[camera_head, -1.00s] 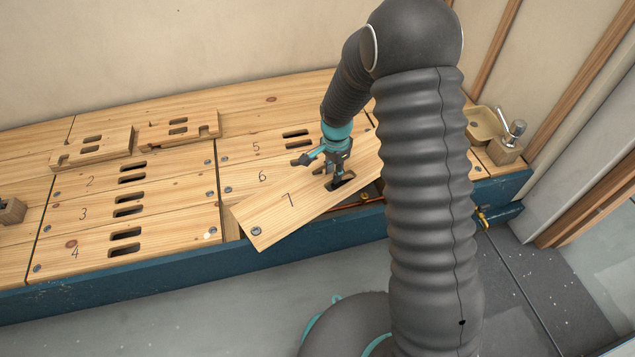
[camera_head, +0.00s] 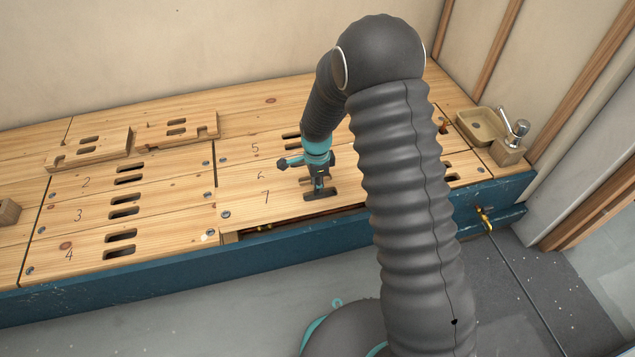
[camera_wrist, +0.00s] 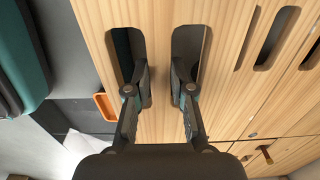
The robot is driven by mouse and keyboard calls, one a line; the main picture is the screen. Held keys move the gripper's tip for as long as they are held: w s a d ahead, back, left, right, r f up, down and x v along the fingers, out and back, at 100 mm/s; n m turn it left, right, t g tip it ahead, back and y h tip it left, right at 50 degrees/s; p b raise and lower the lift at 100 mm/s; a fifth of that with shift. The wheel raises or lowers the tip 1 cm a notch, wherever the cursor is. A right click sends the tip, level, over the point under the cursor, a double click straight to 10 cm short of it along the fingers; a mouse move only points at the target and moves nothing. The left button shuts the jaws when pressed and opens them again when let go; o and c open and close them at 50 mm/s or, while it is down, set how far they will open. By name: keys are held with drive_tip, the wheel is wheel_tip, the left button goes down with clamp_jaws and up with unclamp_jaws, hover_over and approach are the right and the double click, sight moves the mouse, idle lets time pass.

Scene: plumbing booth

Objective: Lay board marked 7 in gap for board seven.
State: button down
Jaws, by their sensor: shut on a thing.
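The pale wooden board marked 7 (camera_head: 258,206) lies nearly parallel to the other boards, its back part seeming to overlap the board marked 6 (camera_head: 240,178). My gripper (camera_head: 319,192) is shut on the board marked 7 at its slots. In the wrist view, my gripper's fingers (camera_wrist: 160,92) reach into the two slots of this board (camera_wrist: 158,20), either side of the wood between them. The gap for board seven (camera_head: 290,224) shows as a dark strip in front of the board, with a pipe inside. My arm hides the board's right part.
Boards marked 2, 3 and 4 (camera_head: 90,248) lie flat at left. Two loose slotted pieces (camera_head: 90,148) rest behind them. A blue front rail (camera_head: 150,275) edges the bench. A soap dish (camera_head: 480,125) and a dispenser (camera_head: 510,145) stand at right.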

drive_tip(key=shift+f+b, duration=0.9)
drive_tip(key=shift+f, duration=0.8)
drive_tip(key=shift+a+f+b, duration=0.1)
drive_tip(key=shift+f+b, duration=1.2)
drive_tip(key=shift+f, duration=0.5)
idle(0.3)
drive_tip(key=c, duration=0.9)
unclamp_jaws()
drive_tip(key=shift+s, duration=0.1)
wheel_tip(320, 180, up, 12)
